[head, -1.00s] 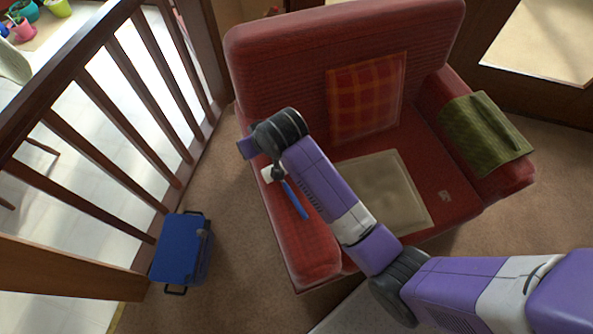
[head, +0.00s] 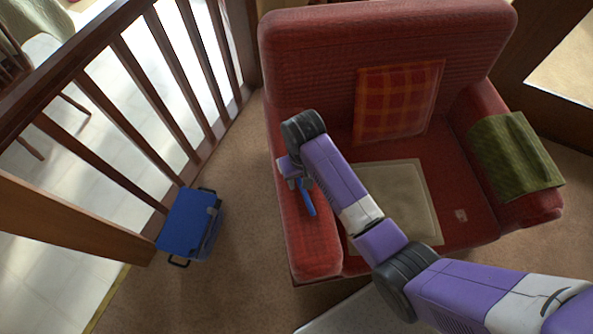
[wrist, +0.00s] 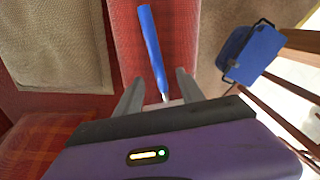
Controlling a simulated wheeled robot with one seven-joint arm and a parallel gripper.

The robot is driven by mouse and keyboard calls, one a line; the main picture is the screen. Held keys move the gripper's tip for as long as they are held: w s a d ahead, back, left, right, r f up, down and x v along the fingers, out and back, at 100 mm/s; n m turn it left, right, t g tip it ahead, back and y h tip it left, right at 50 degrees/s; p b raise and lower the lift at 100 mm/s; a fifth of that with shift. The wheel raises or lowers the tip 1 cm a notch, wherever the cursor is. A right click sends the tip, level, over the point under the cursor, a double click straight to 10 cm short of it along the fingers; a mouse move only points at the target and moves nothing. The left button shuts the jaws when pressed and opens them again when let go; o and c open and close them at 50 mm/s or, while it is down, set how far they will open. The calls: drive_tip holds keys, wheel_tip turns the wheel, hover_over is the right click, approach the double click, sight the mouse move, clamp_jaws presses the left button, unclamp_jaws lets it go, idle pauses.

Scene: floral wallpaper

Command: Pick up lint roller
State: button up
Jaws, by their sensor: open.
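The lint roller (head: 308,198) lies on the left armrest of the red armchair, its blue handle pointing toward the chair's front. In the wrist view its blue handle (wrist: 151,40) runs from the top down between my two fingers, with a bit of white below it. The roller head is mostly hidden by my gripper. My gripper (wrist: 160,77) is open, with one grey finger on each side of the handle's lower end. In the head view my gripper (head: 293,180) is over the armrest. I cannot tell how far it is above the roller.
The armchair (head: 310,245) holds a plaid cushion (head: 398,100), a beige seat pad (head: 398,190) and a green cloth (head: 517,155) on its right armrest. A blue case (head: 188,222) stands on the carpet beside a wooden railing (head: 140,90). Carpet between case and chair is clear.

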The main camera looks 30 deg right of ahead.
drive_tip(key=shift+f, duration=0.95)
clamp_jaws()
drive_tip(key=shift+r, duration=0.15)
wheel_tip(320, 180, up, 20)
drive_tip(key=p, duration=0.7)
